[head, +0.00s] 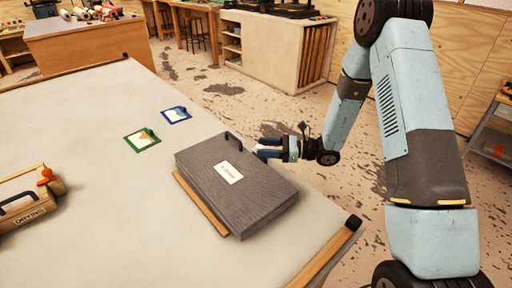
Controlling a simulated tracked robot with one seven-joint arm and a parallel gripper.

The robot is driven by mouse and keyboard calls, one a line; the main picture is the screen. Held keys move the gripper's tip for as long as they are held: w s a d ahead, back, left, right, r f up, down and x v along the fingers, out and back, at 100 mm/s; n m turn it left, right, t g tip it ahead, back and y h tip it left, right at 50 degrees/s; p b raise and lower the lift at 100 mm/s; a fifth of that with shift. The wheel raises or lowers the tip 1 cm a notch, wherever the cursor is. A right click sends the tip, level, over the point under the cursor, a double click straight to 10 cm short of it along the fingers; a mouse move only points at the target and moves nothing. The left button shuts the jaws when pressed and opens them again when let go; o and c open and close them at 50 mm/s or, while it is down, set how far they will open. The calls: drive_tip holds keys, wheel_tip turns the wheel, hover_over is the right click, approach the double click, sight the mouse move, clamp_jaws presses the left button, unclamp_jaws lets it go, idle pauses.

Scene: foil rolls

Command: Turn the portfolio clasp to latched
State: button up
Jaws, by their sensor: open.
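The portfolio (240,195) is a grey ribbed case with a white label (229,172). It lies closed on the pale table, right of the middle. My gripper (258,149) is open at the portfolio's far right edge, to the right of that part. The fingers look close to the case; I cannot tell whether they touch it. No object shows between them.
A green card (142,140) and a blue card (176,115) lie on the table (90,210) beyond the portfolio. A wooden case marked "DRYING" (25,200) stands at the left. Wooden rails edge the table. Bare tabletop lies between the DRYING case and the portfolio.

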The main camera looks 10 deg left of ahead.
sight(255, 154)
drive_tip(key=shift+a, duration=2.05)
drive_tip(key=c, duration=1)
drive_tip(key=shift+d, duration=0.2)
drive_tip(key=shift+a+g, duration=0.15)
drive_tip(key=shift+g, duration=0.15)
